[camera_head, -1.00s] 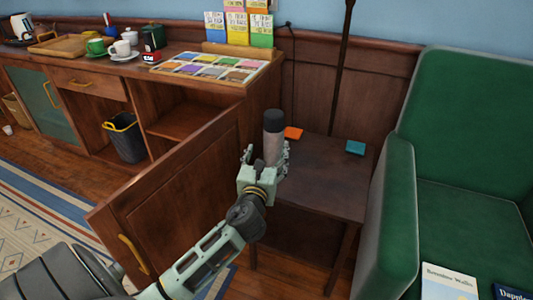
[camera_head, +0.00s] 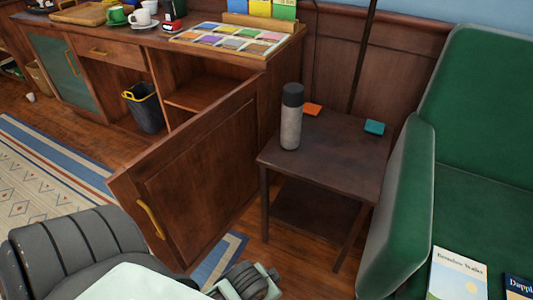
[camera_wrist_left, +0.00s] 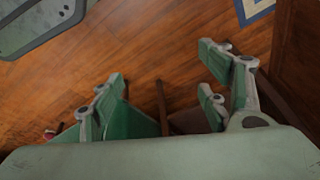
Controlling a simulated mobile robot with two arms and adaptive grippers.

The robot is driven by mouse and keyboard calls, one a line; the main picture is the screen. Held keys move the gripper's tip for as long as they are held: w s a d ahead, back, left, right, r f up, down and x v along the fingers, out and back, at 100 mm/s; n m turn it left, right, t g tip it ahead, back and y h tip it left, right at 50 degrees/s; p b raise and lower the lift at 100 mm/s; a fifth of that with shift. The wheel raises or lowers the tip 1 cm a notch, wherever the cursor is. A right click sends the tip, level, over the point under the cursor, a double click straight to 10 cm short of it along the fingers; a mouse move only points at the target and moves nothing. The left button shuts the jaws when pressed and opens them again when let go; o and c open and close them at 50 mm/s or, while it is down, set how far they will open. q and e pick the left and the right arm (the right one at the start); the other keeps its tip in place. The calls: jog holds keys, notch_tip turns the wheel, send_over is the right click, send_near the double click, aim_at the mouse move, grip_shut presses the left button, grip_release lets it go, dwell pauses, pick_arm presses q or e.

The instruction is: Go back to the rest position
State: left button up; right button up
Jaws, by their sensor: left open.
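My left gripper (camera_wrist_left: 165,80) shows in the left wrist view with its fingers spread wide and nothing between the tips, above the wood floor. A grey bottle with a dark cap (camera_head: 291,118) stands upright on the small dark side table (camera_head: 345,165), apart from my arm. My right gripper is not in view.
An open cabinet door (camera_head: 195,180) with a yellow handle stands left of the side table. A green armchair (camera_head: 400,200) with books is at the right. Orange (camera_head: 312,109) and teal (camera_head: 374,127) coasters lie on the table. Wood floor shows under my gripper.

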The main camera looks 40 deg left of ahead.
pick_arm(q)
jog(key=shift+s+d+f+n, duration=0.2)
jog(key=shift+s+d+n, duration=0.25)
jog(key=shift+s, duration=0.15)
jog(key=s+a+f+g+p, duration=0.1)
jog(key=s+f+p, duration=0.3)
jog(key=s+p, duration=0.5)
jog(key=s+a+f+g+p, duration=0.1)
jog(key=s+f+p, duration=0.4)
jog(key=s+p, duration=0.5)
jog(key=shift+s+a+f, duration=0.3)
jog(key=shift+s+a, duration=0.25)
jog(key=shift+a, duration=0.15)
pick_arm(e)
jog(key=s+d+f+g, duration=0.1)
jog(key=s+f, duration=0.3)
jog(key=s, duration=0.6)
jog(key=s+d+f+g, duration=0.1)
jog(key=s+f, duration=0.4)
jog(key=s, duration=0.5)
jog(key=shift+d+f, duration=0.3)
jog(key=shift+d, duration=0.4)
pick_arm(q)
jog(key=shift+m, duration=0.25)
jog(key=shift+c, duration=0.6)
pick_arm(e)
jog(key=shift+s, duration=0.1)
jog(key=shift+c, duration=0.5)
